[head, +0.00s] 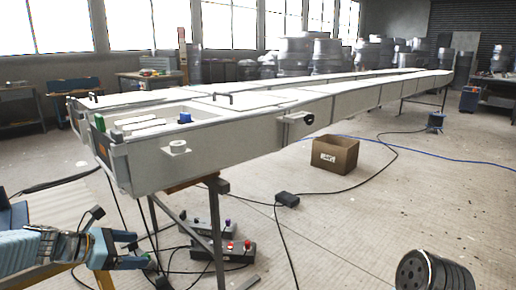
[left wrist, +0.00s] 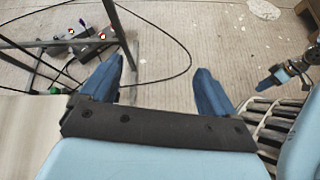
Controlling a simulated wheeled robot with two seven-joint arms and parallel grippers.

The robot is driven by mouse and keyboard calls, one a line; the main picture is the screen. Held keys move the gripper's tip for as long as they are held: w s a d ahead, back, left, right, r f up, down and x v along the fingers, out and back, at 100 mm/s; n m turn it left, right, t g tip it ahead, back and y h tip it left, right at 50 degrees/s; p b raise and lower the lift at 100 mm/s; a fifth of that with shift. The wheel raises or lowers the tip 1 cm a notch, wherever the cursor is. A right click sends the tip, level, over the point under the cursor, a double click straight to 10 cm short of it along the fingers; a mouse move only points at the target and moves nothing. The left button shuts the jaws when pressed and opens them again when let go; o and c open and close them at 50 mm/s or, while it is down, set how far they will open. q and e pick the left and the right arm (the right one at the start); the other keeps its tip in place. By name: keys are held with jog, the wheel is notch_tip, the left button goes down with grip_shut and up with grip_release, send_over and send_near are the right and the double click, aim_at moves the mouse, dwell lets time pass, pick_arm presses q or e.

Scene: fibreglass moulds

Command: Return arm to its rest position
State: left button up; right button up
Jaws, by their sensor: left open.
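My left gripper (head: 140,249) is at the lower left of the head view, low beside the near end of the long white mould (head: 225,152). It is open and empty, with its fingers apart. A light-blue part with a dark tip (left wrist: 283,75) shows at the right of the left wrist view. I cannot tell whether it is my right gripper.
The mould stands on metal legs (head: 216,232) close to my left gripper. Control boxes (head: 232,250) and cables lie on the floor beneath. A cardboard box (head: 335,155) stands beyond, and a black cylinder (head: 432,272) is at lower right. The middle floor is mostly clear.

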pick_arm(q)
jog(key=s+d+f+m+g+y, duration=0.1)
jog(key=s+d+f+m+g, duration=0.15)
jog(key=f, duration=0.65)
jog(key=s+d+f+m+g+y, duration=0.2)
jog(key=s+d+f+m, duration=0.15)
jog(key=f, duration=0.65)
jog(key=s+d+f+m+g+y, duration=0.1)
jog(key=s+d+f+m+g, duration=0.2)
jog(key=f, duration=0.6)
jog(key=s+d+f+m, duration=1)
jog(key=s+d+m, duration=0.2)
jog(key=s+m, duration=0.2)
jog(key=shift+s+d+f, duration=0.15)
jog(key=shift+s+f, duration=0.15)
jog(key=shift+s, duration=0.05)
